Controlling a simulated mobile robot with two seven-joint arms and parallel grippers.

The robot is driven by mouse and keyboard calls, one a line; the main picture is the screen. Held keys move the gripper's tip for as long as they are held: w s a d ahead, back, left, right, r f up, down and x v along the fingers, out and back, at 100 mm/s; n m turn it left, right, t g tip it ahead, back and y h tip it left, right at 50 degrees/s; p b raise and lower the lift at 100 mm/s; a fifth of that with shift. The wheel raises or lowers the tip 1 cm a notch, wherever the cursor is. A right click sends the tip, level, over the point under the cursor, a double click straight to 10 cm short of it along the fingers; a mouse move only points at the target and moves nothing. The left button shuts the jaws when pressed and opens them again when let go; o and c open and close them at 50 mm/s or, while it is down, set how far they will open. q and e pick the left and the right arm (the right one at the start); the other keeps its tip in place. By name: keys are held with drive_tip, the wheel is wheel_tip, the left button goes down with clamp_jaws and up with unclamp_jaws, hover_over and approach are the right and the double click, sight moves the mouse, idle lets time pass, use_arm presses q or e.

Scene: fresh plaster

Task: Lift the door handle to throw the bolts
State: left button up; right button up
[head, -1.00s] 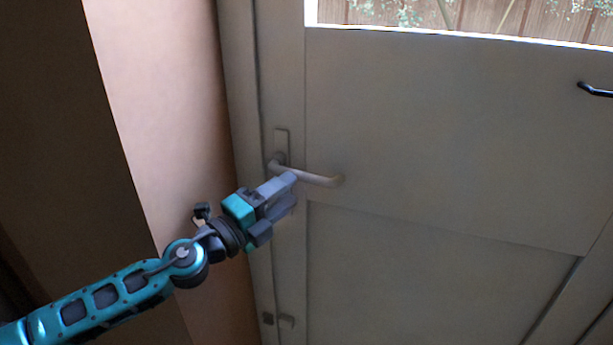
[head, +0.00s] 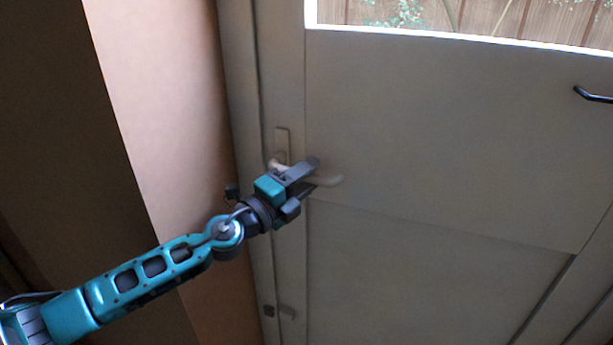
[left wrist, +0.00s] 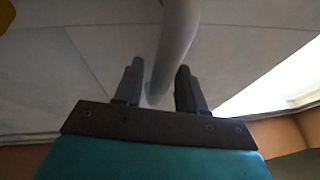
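The door handle (head: 330,181) is a pale lever on a narrow plate near the left edge of the grey door (head: 440,130). It points right, roughly level with a slight droop. My left gripper (head: 314,174) is at the lever, covering its middle part in the head view. In the left wrist view the lever (left wrist: 176,45) runs between the two fingers of my left gripper (left wrist: 160,88), which stand apart with gaps beside the lever. My right gripper is not in view.
A window fills the top right of the door. A black pull (head: 592,95) sits at the right, and a small fitting (head: 286,312) is low on the door's left side. A plain pinkish wall (head: 175,110) stands to the left.

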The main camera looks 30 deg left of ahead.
use_arm(q)
clamp_jaws()
